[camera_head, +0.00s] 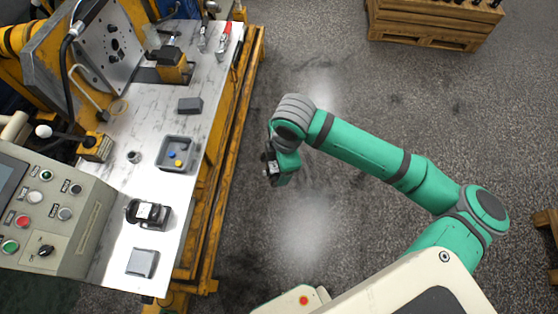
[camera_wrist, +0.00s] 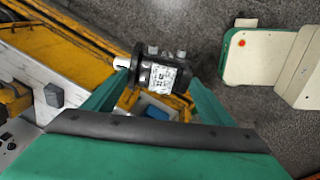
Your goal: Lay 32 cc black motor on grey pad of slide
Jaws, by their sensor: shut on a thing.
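My gripper (camera_head: 272,166) is shut on a black motor (camera_wrist: 160,76), held over the floor to the right of the bench. In the wrist view the motor shows a shaft and flange on the left and a white label; its displacement is not readable. The gripper (camera_wrist: 158,82) has one green finger on each side of it. A second black motor (camera_head: 150,213) lies on the bench. One grey block (camera_head: 142,262) sits at the bench's near end and another (camera_head: 190,105) farther back. I cannot tell which grey surface is the slide's pad.
The metal bench (camera_head: 125,240) has a yellow frame edge (camera_head: 215,205). A grey tray (camera_head: 176,154) holds small blue and yellow pieces. A yellow-black fixture (camera_head: 172,65), an upright plate (camera_head: 112,45) and red-handled clamps (camera_head: 224,38) stand at the back. A control panel (camera_head: 50,215) is at left.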

